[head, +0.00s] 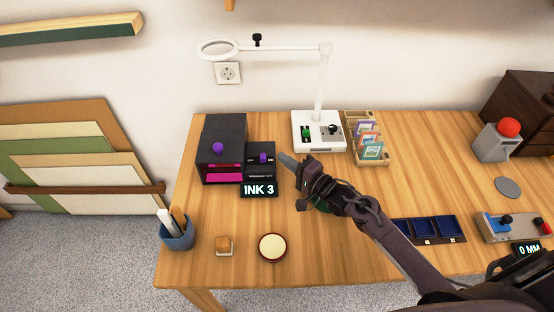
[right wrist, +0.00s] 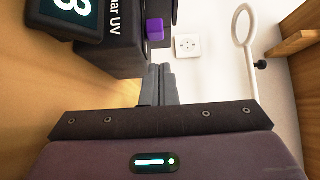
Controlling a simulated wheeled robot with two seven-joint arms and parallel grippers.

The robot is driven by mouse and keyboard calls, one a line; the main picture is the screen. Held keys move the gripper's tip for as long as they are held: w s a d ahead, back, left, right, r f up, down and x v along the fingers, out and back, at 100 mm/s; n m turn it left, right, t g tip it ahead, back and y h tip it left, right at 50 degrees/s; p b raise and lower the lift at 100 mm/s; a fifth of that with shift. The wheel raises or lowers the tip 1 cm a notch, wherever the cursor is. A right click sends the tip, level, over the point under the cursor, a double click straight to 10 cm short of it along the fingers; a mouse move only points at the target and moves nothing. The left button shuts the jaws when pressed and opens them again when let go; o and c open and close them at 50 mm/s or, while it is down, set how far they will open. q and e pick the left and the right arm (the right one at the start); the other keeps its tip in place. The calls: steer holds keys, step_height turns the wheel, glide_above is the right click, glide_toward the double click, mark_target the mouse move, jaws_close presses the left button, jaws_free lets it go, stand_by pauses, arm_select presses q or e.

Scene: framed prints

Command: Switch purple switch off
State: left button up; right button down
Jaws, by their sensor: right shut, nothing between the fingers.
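The purple switch (head: 263,157) sits on a small black control box (head: 256,173), right of a dark case with a purple knob (head: 217,148) and a magenta slot. A display reading "INK 3" (head: 259,190) is at the front of the control box. My right gripper (head: 287,160) is shut and empty, its tips just right of the switch, with a small gap visible. In the right wrist view the purple switch (right wrist: 155,29) shows above the shut fingertips (right wrist: 160,72); part of the box lettering, "nar UV", is visible. My left gripper is not in view.
A white magnifier lamp base (head: 318,142) with a green and a black switch stands behind, beside a wooden card rack (head: 366,140). A pen cup (head: 176,232), a stamp (head: 224,245) and a round dish (head: 272,247) stand in front. Blue trays (head: 430,229) lie right.

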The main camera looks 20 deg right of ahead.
mark_target(263, 158)
steer(key=shift+w+a, duration=0.15)
steer(key=shift+a, duration=0.55)
steer(key=shift+w+a, duration=0.15)
steer(key=shift+a, duration=0.5)
steer(key=shift+a, duration=0.1)
